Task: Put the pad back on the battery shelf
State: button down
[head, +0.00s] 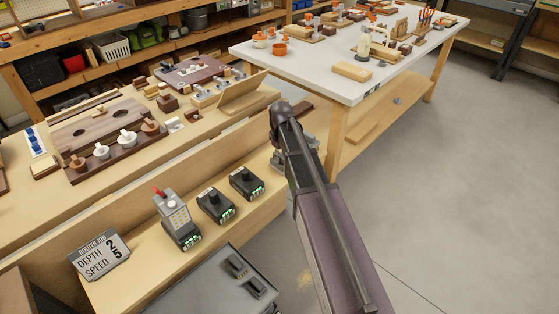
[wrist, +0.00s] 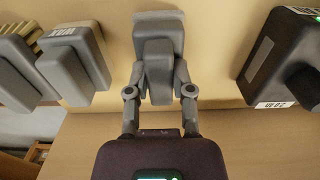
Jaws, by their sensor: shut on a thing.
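My gripper (wrist: 159,76) is shut on a grey pad (wrist: 158,50), a rounded block with a raised grip in the middle. In the wrist view the pad is over a pale wooden surface; I cannot tell whether it touches it. In the head view my gripper (head: 281,157) is at the right end of the battery shelf (head: 140,279), and my arm hides most of the pad. On the shelf stand two black batteries (head: 214,204) and (head: 246,183) with green lights. A black battery (wrist: 280,60) is right of the held pad in the wrist view.
Two similar grey blocks (wrist: 75,65) and (wrist: 25,75) are left of the held pad in the wrist view. A grey device with a red top (head: 176,217) and a depth-and-speed sign (head: 100,254) are on the shelf. A white table (head: 300,65) stands behind. The floor (head: 450,170) at right is clear.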

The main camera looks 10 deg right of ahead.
aim_at(281, 155)
jog(key=shift+f, duration=0.25)
jog(key=shift+c, duration=2.4)
grip_release()
jog(key=shift+r, duration=0.2)
notch_tip(281, 155, up, 12)
jog(key=p, duration=1.2)
jog(key=s+m, duration=0.6)
jog(key=s, duration=1.4)
jog(key=shift+a+m, duration=0.2)
jog(key=shift+m, duration=0.2)
